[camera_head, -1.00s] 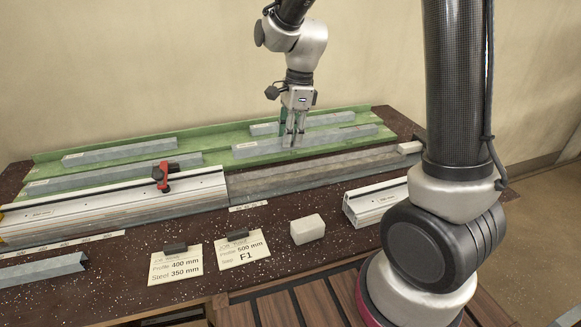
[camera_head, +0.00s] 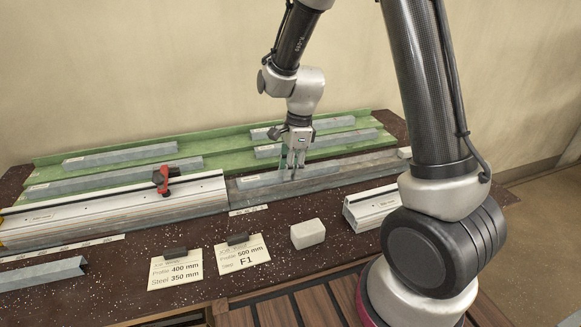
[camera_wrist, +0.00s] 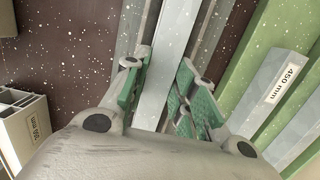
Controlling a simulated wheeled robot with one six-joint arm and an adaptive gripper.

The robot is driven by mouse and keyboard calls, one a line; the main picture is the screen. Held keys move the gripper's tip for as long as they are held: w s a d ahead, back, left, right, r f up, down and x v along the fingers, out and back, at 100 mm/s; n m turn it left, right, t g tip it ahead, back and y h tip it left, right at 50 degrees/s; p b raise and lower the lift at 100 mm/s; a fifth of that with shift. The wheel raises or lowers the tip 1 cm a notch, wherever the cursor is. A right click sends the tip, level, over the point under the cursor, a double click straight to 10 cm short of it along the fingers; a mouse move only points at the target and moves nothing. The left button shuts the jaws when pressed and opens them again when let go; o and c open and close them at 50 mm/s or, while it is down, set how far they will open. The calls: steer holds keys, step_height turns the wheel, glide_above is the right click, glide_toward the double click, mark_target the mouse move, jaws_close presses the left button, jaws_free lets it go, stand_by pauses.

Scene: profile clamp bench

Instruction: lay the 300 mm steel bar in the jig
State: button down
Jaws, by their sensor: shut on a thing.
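My gripper (camera_head: 294,174) is shut on a grey steel bar (camera_head: 262,180), gripping it near its middle. The bar lies lengthwise along the grey jig channel (camera_head: 375,166), right of the white profile. I cannot tell whether it rests on the channel floor or hangs just above it. In the wrist view the bar (camera_wrist: 170,45) runs between the green finger pads of my gripper (camera_wrist: 162,95), roughly in line with the grey channel beside it. No length marking on the held bar is readable.
A green rack (camera_head: 215,147) behind holds several steel bars; one (camera_wrist: 285,90) reads 450 mm. A white profile (camera_head: 110,208) with a red clamp (camera_head: 162,180) lies left. A pale block (camera_head: 307,233), a short profile (camera_head: 370,205) and job cards (camera_head: 176,270) are in front.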

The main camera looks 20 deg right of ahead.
steer(key=shift+s+f, duration=0.2)
steer(key=shift+f, duration=0.2)
steer(key=c, duration=1.2)
jaws_free()
steer(key=shift+f, duration=0.1)
steer(key=shift+o, duration=0.2)
steer(key=shift+f, duration=0.1)
steer(key=shift+w, duration=0.1)
step_height(320, 180, up, 14)
steer(key=d, duration=0.2)
steer(key=s+d+r+n+t, duration=0.1)
steer(key=s+d+r+n, duration=0.2)
steer(key=s+n, duration=0.3)
steer(key=s+d+r+n+t+h, duration=0.1)
steer(key=s+d+r+n, duration=0.2)
steer(key=s+d+n, duration=0.2)
steer(key=s+d+r+n+t, duration=0.2)
steer(key=s+d+n, duration=0.3)
steer(key=s, duration=0.5)
steer(key=shift+s+r+n+h, duration=0.4)
steer(key=shift+r+n, duration=0.35)
steer(key=shift+n, duration=0.25)
